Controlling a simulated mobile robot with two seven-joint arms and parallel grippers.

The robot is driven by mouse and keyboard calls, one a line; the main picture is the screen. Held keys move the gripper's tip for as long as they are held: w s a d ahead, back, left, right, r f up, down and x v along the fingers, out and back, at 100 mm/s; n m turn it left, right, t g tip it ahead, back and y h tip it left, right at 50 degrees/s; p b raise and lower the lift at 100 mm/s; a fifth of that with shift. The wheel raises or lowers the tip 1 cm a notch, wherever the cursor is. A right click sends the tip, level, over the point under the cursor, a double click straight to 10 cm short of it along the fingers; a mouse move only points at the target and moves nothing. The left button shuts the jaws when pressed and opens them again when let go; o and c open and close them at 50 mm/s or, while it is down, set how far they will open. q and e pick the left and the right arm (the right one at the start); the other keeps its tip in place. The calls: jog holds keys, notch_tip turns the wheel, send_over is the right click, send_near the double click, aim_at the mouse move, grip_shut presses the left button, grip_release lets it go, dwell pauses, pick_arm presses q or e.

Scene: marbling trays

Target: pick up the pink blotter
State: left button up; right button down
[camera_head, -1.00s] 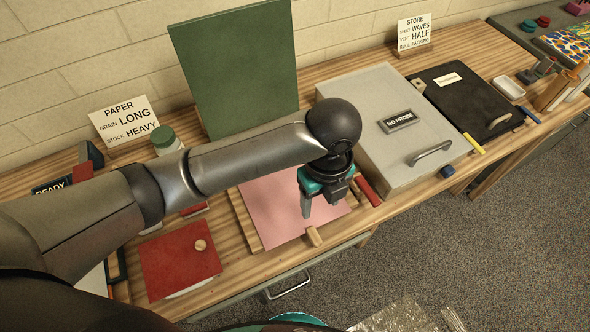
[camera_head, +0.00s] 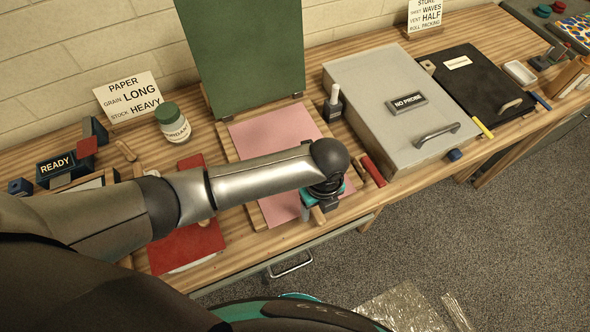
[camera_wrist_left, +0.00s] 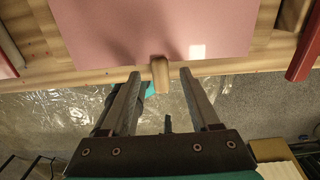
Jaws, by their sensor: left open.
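The pink blotter (camera_head: 268,137) lies flat on the wooden bench, between light wood strips, in front of the upright green board. My left forearm covers its middle. A small wooden tab (camera_head: 318,214) sits at its front edge. My left gripper (camera_head: 322,198) points down there, partly hidden by its own wrist. In the left wrist view the blotter (camera_wrist_left: 150,28) fills the top, and the tab (camera_wrist_left: 160,74) shows between the two spread fingers of the gripper (camera_wrist_left: 160,82), with a gap on each side. The gripper holds nothing. My right gripper is out of view.
A grey box (camera_head: 370,75) marked NO PROBE and a red bar (camera_head: 373,171) stand right of the blotter. A red sheet (camera_head: 183,249) lies to the left. The green board (camera_head: 240,50) stands behind. A dark bottle (camera_head: 333,105) is near the blotter's back right corner.

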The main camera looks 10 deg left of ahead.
pick_arm(q)
jog(key=shift+f, duration=0.85)
grip_shut()
